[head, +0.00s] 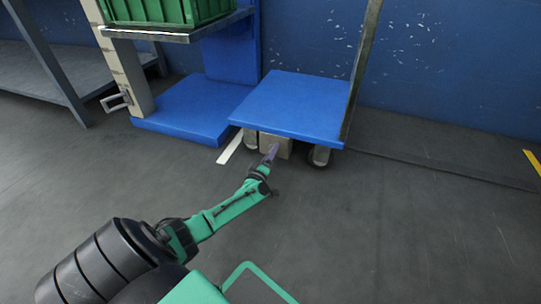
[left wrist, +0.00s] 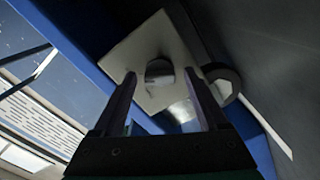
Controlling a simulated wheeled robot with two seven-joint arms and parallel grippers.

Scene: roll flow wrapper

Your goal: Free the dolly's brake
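The dolly (head: 300,100) has a blue platform on wheels, with a dark upright post at its right. A beige box (head: 284,149) sits under its front edge, between two wheels; I take it for the brake housing. In the left wrist view it is a pale square plate (left wrist: 140,50) with a rounded grey knob or pedal (left wrist: 159,71) in its middle. My left gripper (head: 271,152) reaches down to the front of this box. In the left wrist view its two fingers (left wrist: 166,82) are apart, with the knob seen between them; contact cannot be told. My right gripper is not in view.
A wheel (head: 319,156) stands right of the box. A blue base (head: 190,108) with a column and a shelf holding a green crate (head: 160,10) stands left of the dolly. A grey table (head: 55,70) is far left. The floor in front is clear.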

